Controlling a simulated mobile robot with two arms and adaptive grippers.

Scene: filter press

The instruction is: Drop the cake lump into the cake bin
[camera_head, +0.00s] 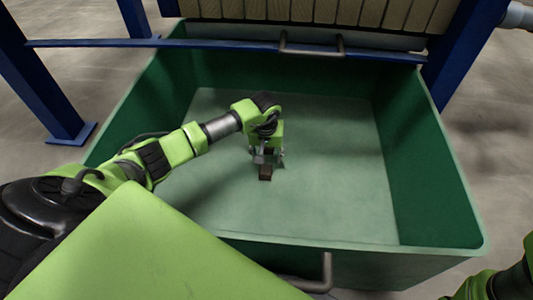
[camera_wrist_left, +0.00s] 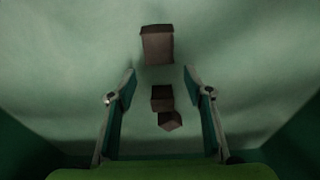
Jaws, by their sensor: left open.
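My left gripper (camera_head: 267,157) is inside the green cake bin (camera_head: 462,200), pointing down over its floor. A dark brown cake lump (camera_head: 265,173) shows just below the fingers. In the left wrist view the two fingers of my left gripper (camera_wrist_left: 159,76) are spread apart with no contact on a lump. That view shows a larger brown block (camera_wrist_left: 157,45) beyond the fingertips and two smaller brown blocks, one (camera_wrist_left: 162,98) above the other (camera_wrist_left: 170,121), between the fingers. I cannot tell whether any block is still above the floor. My right gripper is out of view.
The bin has high walls and a grey handle (camera_head: 326,274) on its near side. A blue frame rail (camera_head: 230,43) and the press plates (camera_head: 330,10) stand over its far edge. Blue posts (camera_head: 45,85) flank it. Much of the bin floor (camera_head: 335,170) is bare.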

